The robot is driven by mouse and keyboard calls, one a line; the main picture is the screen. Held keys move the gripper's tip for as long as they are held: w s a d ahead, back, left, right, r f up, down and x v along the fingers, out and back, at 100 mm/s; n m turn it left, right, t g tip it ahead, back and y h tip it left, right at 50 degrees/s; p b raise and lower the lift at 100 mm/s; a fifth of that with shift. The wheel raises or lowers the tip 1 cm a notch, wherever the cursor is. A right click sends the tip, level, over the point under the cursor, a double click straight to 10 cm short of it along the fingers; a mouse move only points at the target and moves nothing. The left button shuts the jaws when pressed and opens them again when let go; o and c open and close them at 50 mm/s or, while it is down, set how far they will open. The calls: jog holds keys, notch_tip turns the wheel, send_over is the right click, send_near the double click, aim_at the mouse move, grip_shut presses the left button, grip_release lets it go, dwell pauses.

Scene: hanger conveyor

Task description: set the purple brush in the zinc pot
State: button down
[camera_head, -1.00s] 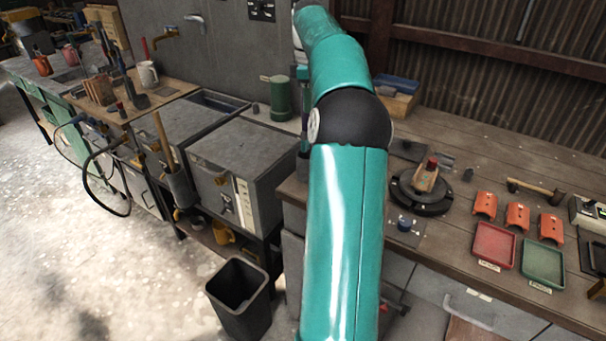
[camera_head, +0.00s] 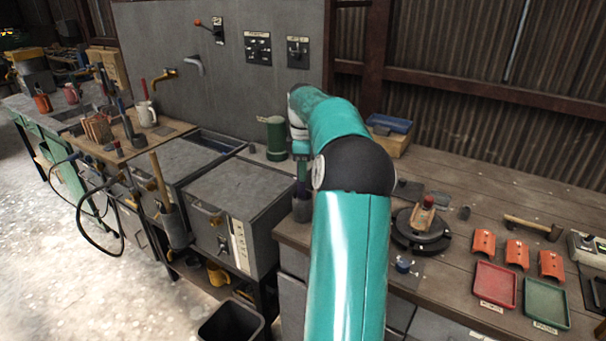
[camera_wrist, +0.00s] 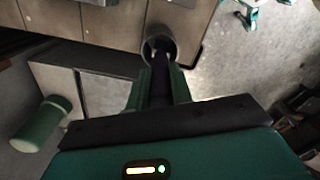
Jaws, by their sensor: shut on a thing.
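The zinc pot (camera_head: 302,210) is a small grey cup at the bench's left end, partly hidden by my arm. In the wrist view its round rim (camera_wrist: 173,44) is just beyond the fingertips. My gripper (camera_wrist: 158,82) is shut on the purple brush (camera_wrist: 159,76), which looks very dark there. The brush points down at the pot, and its far end overlaps the pot's opening. I cannot tell how deep it sits inside. In the head view a thin dark strip of the brush (camera_head: 302,186) shows above the pot.
A green canister (camera_head: 275,140) stands behind the pot; it also shows in the wrist view (camera_wrist: 40,128). A grey cabinet (camera_head: 235,185) is to the left. A black round stand (camera_head: 420,230), orange blocks (camera_head: 517,254) and red and green trays (camera_head: 494,285) lie to the right.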

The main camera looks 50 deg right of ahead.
jog(key=shift+f, duration=0.6)
jog(key=c, duration=1.2)
grip_release()
jog(key=shift+c, duration=0.2)
jog(key=r, duration=1.3)
jog(key=shift+s+a+r, duration=0.25)
jog(key=shift+a+r, duration=0.05)
jog(key=w+a+r+m+t+h, duration=0.1)
jog(key=a, duration=1.4)
jog(key=w+a+r+m+t+h, duration=0.1)
jog(key=a+r, duration=0.1)
jog(key=a, duration=1.4)
jog(key=s+a+f+m+t+y, duration=0.1)
jog(key=s+a+f+m, duration=0.1)
jog(key=s+a+f, duration=0.4)
jog(key=s+a+f+m+t+y, duration=0.1)
jog(key=s+a+f+m+t, duration=0.1)
jog(key=s+a+f, duration=0.4)
jog(key=s+a, duration=0.3)
jog(key=a, duration=0.2)
jog(key=shift+s+f+t, duration=0.25)
jog(key=shift+f+t, duration=0.05)
jog(key=shift+a, duration=0.1)
